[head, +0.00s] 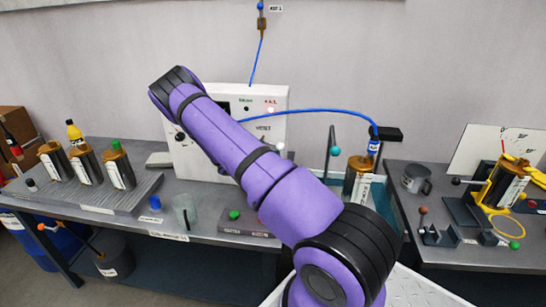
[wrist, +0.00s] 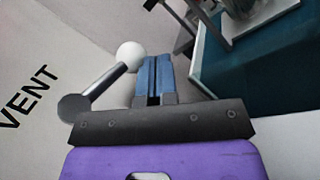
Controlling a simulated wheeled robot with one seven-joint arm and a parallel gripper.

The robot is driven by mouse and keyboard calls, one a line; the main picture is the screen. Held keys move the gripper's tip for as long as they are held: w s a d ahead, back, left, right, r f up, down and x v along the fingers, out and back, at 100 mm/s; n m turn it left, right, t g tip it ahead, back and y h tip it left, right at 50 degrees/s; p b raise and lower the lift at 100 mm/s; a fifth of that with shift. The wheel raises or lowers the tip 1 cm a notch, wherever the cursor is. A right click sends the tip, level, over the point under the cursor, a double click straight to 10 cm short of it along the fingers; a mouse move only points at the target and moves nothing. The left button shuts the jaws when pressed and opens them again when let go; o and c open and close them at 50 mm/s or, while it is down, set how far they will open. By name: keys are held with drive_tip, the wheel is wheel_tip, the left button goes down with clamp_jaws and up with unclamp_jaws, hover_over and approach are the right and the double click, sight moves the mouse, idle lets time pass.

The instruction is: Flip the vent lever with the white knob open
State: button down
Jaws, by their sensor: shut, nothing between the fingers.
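The vent lever (wrist: 103,84) is a grey bar on a dark round hub, beside black VENT lettering in the wrist view. Its white knob (wrist: 130,54) sits at the upper right end of the bar. My gripper (wrist: 153,62) is shut and empty, its blue fingers just right of the knob. I cannot tell whether they touch it. In the head view the white panel (head: 275,98) stands against the wall on the bench. A small white knob (head: 281,146) shows at its right edge. My purple arm crosses the panel and hides my gripper and most of the lever there.
A blue hose (head: 310,110) runs right from the panel to a brass cylinder (head: 357,178). A green-buttoned dark box (head: 247,222) and a glass beaker (head: 186,211) stand on the bench in front. A teal-topped surface (wrist: 270,85) lies right of my fingers in the wrist view.

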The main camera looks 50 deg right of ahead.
drive_tip(key=w+a+f, duration=0.4)
drive_tip(key=w+a, duration=0.1)
drive_tip(key=a, duration=0.4)
drive_tip(key=shift+w+f, duration=0.3)
drive_tip(key=shift+f, duration=0.1)
drive_tip(key=s+a+r+m+t+y, duration=0.1)
drive_tip(key=s+a+r+t+y, duration=0.25)
drive_tip(key=r, duration=0.55)
drive_tip(key=s+a+r+t+y, duration=0.25)
drive_tip(key=a+r, duration=0.25)
drive_tip(key=r, duration=0.5)
drive_tip(key=s+a+r+m+t+y, duration=0.1)
drive_tip(key=s+a+r+t+y, duration=0.25)
drive_tip(key=r, duration=0.55)
drive_tip(key=s+a+r+t+y, duration=0.2)
drive_tip(key=s+a+r+t, duration=0.3)
drive_tip(key=s, duration=0.5)
drive_tip(key=s+a+r+t+y, duration=0.3)
drive_tip(key=s+a+r, duration=0.3)
drive_tip(key=s, duration=0.5)
drive_tip(key=shift+a+r+t, duration=0.2)
drive_tip(key=shift+a+t, duration=0.65)
drive_tip(key=shift+a, duration=0.5)
